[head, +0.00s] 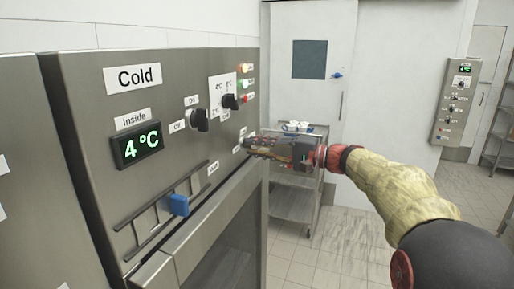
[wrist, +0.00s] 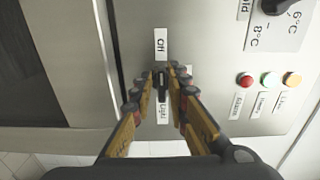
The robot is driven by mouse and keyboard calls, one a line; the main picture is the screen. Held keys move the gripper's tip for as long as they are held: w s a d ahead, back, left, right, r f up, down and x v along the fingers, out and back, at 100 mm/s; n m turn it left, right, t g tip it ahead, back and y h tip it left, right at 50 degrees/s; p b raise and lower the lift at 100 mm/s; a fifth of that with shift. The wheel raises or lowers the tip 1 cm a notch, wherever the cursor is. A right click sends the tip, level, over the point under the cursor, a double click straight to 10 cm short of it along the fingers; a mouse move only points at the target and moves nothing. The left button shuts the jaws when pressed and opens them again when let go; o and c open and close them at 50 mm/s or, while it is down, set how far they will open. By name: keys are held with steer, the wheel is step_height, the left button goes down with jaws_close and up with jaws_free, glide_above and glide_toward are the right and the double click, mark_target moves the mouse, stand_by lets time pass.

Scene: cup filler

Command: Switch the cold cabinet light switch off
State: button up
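The cold cabinet's steel front (head: 85,90) fills the left of the head view under a "Cold" sign. My gripper (head: 250,144) reaches in from the right, its fingertips at the lower right of this panel. In the wrist view, the small dark light switch (wrist: 161,82) sits between an "Off" label (wrist: 161,44) and a "Light" label (wrist: 163,112). My gripper's fingertips (wrist: 162,74) straddle the switch, one on each side. A narrow gap shows between the fingers, and contact with the switch cannot be made out. In the head view my gripper hides the switch.
Two black knobs (head: 200,120) and several indicator lamps (head: 243,83) are on the panel. A lit 4°C display (head: 138,146) and a blue-tabbed slider (head: 179,205) are at left. A steel cart (head: 293,203) stands behind my gripper. The floor at right is clear.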

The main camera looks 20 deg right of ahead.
steer(key=shift+o, duration=1.1)
steer(key=v, duration=1.2)
steer(key=shift+w, duration=0.1)
steer(key=s+f+m+g+h, duration=0.1)
steer(key=s+f+g+h, duration=0.15)
steer(key=f, duration=0.65)
steer(key=s+f+m+g+h, duration=0.15)
steer(key=s+f+h, duration=0.25)
steer(key=f, duration=0.6)
steer(key=s+a+f+n+g+h, duration=0.2)
steer(key=s+f+n+h, duration=0.15)
steer(key=s, duration=0.65)
steer(key=s+a+f+n+g+h, duration=0.15)
steer(key=s+f+h, duration=0.3)
steer(key=s, duration=0.55)
steer(key=s+a+r+n+t, duration=0.2)
steer(key=s+a+n, duration=0.2)
steer(key=s+a, duration=0.2)
